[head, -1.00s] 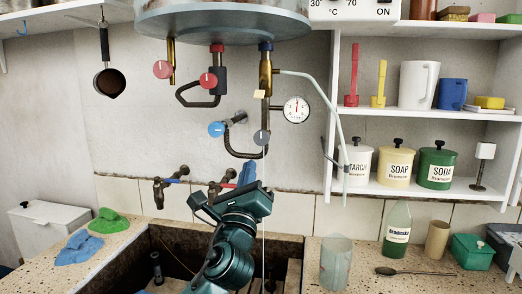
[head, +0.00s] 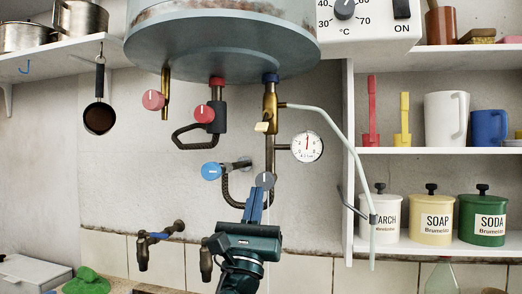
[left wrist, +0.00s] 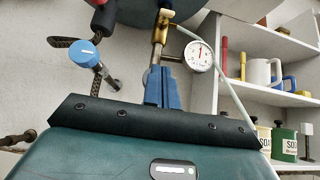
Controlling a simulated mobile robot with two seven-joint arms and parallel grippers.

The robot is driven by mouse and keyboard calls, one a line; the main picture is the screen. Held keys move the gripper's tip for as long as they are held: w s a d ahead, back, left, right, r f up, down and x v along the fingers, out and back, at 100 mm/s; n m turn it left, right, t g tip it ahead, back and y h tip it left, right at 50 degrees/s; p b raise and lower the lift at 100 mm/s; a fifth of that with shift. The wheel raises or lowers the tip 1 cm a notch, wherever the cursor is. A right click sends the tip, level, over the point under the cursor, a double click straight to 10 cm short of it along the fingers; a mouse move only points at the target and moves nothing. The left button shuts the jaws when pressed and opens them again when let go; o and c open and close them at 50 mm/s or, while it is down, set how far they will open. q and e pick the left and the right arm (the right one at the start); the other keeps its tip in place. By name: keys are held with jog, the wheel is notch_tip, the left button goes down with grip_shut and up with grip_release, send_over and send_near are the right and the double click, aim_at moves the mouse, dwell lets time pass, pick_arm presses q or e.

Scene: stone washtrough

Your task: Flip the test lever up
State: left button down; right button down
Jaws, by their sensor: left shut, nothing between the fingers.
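A brass valve (head: 270,100) hangs under the boiler, by its blue collar. A small pale yellow tab (head: 262,127), which looks like the test lever, sticks out from its lower part. The brass valve also shows in the left wrist view (left wrist: 161,30), beyond the fingers. In the left wrist view the shut fingers (left wrist: 164,72) overlap the pipe below the valve. Contact with the knob cannot be told.
A round gauge (head: 307,146) sits right of the valve, with a pale tube (head: 335,130) curving down beside it. Red (head: 204,114) and blue knobs (head: 210,171) are to the left. Shelves with jars (head: 430,218) stand at the right; taps (head: 145,245) are below left.

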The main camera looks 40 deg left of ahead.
aim_at(264, 121)
pick_arm(q)
jog(key=w+a+r+p, duration=0.2)
jog(key=w+r+p, duration=0.1)
jog(key=r, duration=0.7)
jog(key=shift+w+r+p, duration=0.35)
jog(key=shift+w+p, duration=0.05)
jog(key=shift+p, duration=0.3)
pick_arm(e)
jog(key=shift+w+a+g, duration=0.4)
jog(key=shift+a+g, duration=0.2)
jog(key=shift+a, duration=0.05)
